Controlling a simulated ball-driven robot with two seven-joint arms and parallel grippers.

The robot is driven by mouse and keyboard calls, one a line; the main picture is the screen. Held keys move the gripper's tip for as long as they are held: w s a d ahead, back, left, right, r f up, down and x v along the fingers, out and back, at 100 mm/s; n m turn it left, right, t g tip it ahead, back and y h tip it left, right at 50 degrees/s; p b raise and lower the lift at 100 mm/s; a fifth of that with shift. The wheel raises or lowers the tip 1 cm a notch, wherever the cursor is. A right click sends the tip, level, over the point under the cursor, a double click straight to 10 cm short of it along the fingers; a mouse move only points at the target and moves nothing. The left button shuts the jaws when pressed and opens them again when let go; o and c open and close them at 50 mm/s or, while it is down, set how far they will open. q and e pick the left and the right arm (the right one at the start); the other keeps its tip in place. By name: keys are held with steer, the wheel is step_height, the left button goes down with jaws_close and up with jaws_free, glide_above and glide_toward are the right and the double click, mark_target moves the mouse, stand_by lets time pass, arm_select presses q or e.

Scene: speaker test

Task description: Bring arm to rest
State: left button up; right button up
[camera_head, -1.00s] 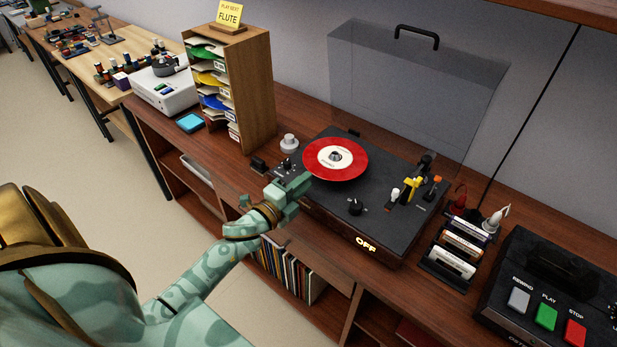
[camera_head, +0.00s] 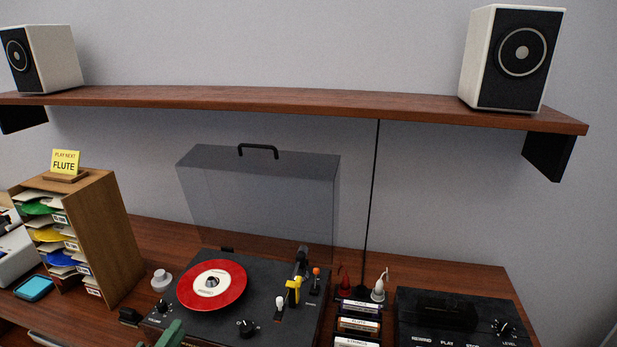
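My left gripper (camera_head: 170,335) shows only as a small green tip at the bottom edge, in front of the turntable's front left part. The rest of it and my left arm are cut off, so I cannot tell if it is open or shut. My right gripper is not in view. The turntable (camera_head: 262,335) has its clear lid (camera_head: 258,200) raised. A red record (camera_head: 212,285) with a pale label lies on the platter.
A wooden sleeve rack (camera_head: 115,240) with a yellow "FLUTE" card (camera_head: 65,162) stands at left. A tape deck (camera_head: 460,315) is at right, beside a cartridge rack (camera_head: 358,324). A wall shelf (camera_head: 290,100) above carries two white speakers (camera_head: 480,55) (camera_head: 60,58).

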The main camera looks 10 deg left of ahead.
arm_select(q)
steer(key=s+d+f+n+g+y, duration=0.1)
steer(key=s+d+n+g+y, duration=0.15)
steer(key=s+n+g, duration=0.55)
steer(key=s+d+n+g+y, duration=0.2)
steer(key=s+n+g+y, duration=0.1)
steer(key=s, duration=0.9)
steer(key=s+d+f+g+h, duration=0.1)
steer(key=s+d+f+g, duration=0.1)
steer(key=f, duration=1.1)
steer(key=s+d+f+g+h, duration=0.1)
steer(key=s+d+f+h, duration=0.15)
steer(key=f, duration=0.95)
steer(key=s+f+n+g, duration=0.1)
steer(key=s+f, duration=0.6)
steer(key=s, duration=0.3)
steer(key=s+f+n+g+h, duration=0.1)
steer(key=s+f+n+g, duration=0.1)
steer(key=s+f, duration=0.6)
steer(key=s, duration=0.2)
steer(key=shift+s+f+n, duration=0.15)
steer(key=shift+s+n, duration=0.15)
steer(key=shift+s, duration=0.1)
